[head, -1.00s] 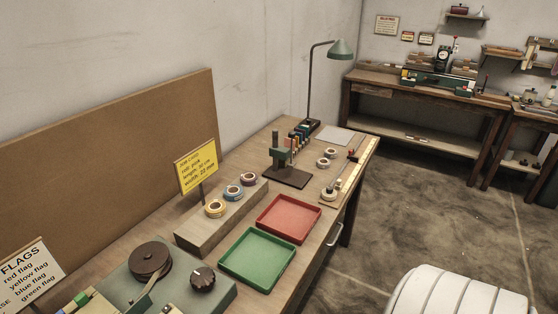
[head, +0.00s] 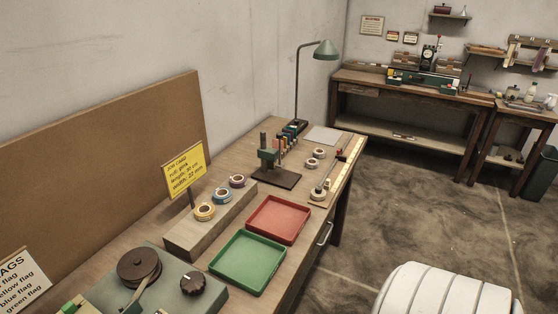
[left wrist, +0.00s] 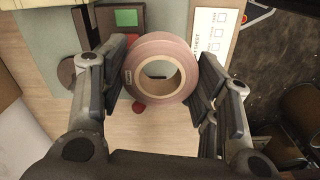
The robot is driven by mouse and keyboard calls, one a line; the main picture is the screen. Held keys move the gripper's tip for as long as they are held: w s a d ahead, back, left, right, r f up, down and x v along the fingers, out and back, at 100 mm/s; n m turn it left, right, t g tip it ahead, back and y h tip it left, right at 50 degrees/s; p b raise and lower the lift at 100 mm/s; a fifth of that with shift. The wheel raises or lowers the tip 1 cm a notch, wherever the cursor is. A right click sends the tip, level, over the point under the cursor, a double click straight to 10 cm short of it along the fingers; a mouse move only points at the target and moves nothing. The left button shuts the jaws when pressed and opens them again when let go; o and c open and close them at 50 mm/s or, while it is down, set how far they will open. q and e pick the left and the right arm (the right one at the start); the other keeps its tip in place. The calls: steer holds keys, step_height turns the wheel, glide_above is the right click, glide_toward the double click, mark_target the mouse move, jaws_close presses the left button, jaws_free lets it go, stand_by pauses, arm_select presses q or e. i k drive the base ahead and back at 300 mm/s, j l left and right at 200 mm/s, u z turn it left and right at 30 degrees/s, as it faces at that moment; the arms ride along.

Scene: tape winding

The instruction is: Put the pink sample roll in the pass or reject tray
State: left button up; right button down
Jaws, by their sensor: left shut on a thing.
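The pink roll (left wrist: 137,52) is in the left wrist view, a dull pink ring around a tan core. My left gripper (left wrist: 162,72) is shut on it, one finger on each side. Neither gripper shows in the head view. The green tray (head: 247,261) lies on the bench in the head view, empty. The red tray (head: 278,220) lies just behind it, also empty. My right gripper is in neither view.
A wooden block (head: 190,238) with several tape rolls stands left of the trays, with a yellow job card (head: 184,170) beside it. A machine with a brown reel (head: 138,267) is at front left.

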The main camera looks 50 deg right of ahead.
mark_target(279, 221)
steer(key=z, duration=1.45)
steer(key=i+l+z, duration=0.25)
steer(key=i, duration=0.25)
steer(key=i+l+z, duration=0.2)
steer(key=i, duration=0.3)
